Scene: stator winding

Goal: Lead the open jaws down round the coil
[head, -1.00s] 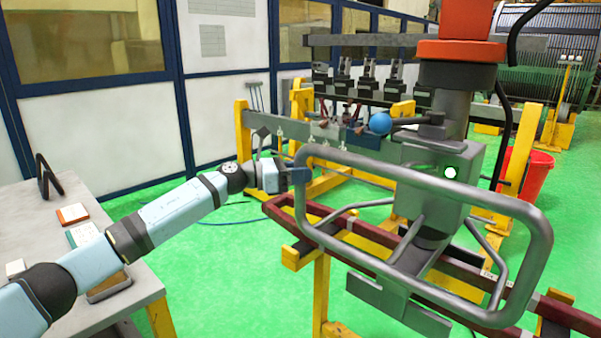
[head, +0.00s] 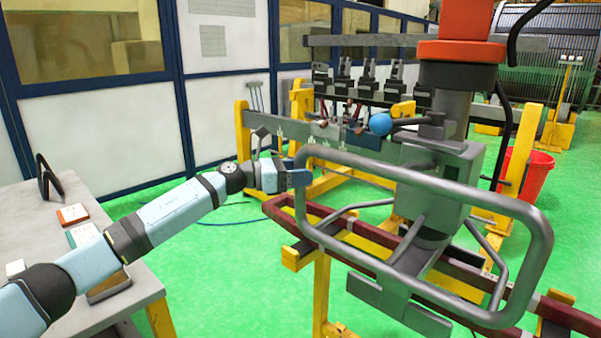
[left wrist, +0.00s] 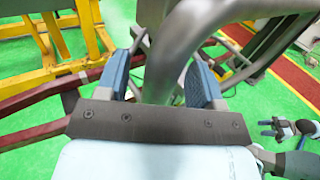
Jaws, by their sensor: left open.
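The long dark red coil (head: 335,244) lies on a yellow stand; part of it also shows in the left wrist view (left wrist: 30,97). A grey lifting tool (head: 436,205) hangs over it from an orange-topped column, with flat grey jaw plates (head: 400,307) at its lower end. I cannot tell how far the jaws are round the coil. A grey tubular handle loop (head: 420,182) is fixed to the tool. My left gripper (head: 300,178) is at the handle's left end. In the left wrist view its open blue fingers (left wrist: 161,78) stand on both sides of the tube.
A grey table (head: 30,220) stands at the left. Behind is a yellow-framed rack (head: 245,150). A red bin (head: 538,175) stands at the right. The green floor between table and stand is mostly clear.

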